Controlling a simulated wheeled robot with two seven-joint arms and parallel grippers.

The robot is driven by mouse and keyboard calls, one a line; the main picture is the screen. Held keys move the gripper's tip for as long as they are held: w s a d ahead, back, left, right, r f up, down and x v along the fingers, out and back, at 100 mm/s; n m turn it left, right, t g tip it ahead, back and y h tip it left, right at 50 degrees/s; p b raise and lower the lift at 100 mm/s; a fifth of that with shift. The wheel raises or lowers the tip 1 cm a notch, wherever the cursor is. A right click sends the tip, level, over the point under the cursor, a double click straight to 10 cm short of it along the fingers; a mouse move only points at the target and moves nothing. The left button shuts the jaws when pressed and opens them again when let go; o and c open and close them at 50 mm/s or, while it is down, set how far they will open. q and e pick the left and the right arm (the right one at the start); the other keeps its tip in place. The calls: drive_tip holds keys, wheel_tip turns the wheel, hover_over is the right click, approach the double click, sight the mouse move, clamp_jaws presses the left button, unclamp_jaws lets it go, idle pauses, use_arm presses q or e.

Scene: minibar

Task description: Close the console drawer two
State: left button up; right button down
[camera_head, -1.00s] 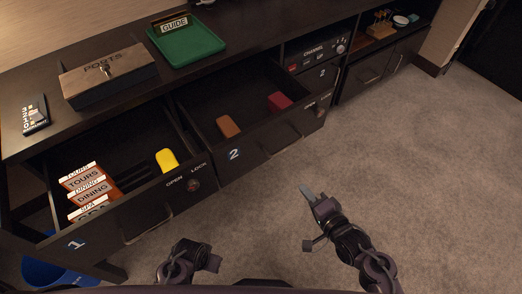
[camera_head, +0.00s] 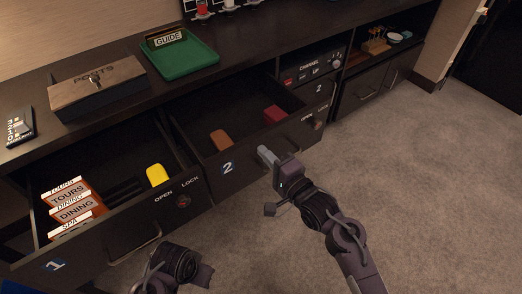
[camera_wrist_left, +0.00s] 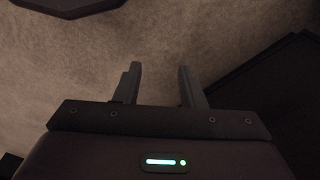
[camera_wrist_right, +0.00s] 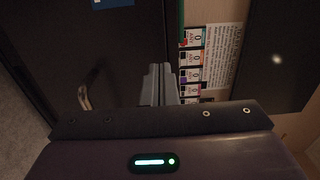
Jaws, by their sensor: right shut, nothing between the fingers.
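Drawer two (camera_head: 236,166), dark with a white "2" on a blue label, is pulled open in the head view. A brown block (camera_head: 220,140) and a dark red block (camera_head: 275,114) lie in it. My right gripper (camera_head: 265,153) is shut and empty, close in front of that drawer's front panel; contact cannot be told. In the right wrist view its fingers (camera_wrist_right: 161,84) are together, with a dark panel and a curved handle (camera_wrist_right: 86,96) at the left. My left gripper shows open and empty over carpet in the left wrist view (camera_wrist_left: 160,86).
Drawer one (camera_head: 90,246) is also open, holding brochures (camera_head: 72,203) and a yellow object (camera_head: 156,175). A green tray (camera_head: 185,62) and a wooden box (camera_head: 97,88) stand on the console top. Carpet on the right is clear.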

use_arm(q)
drive_tip(key=shift+s+r, duration=0.15)
drive_tip(key=shift+r, duration=0.55)
use_arm(e)
drive_tip(key=shift+x, duration=1.2)
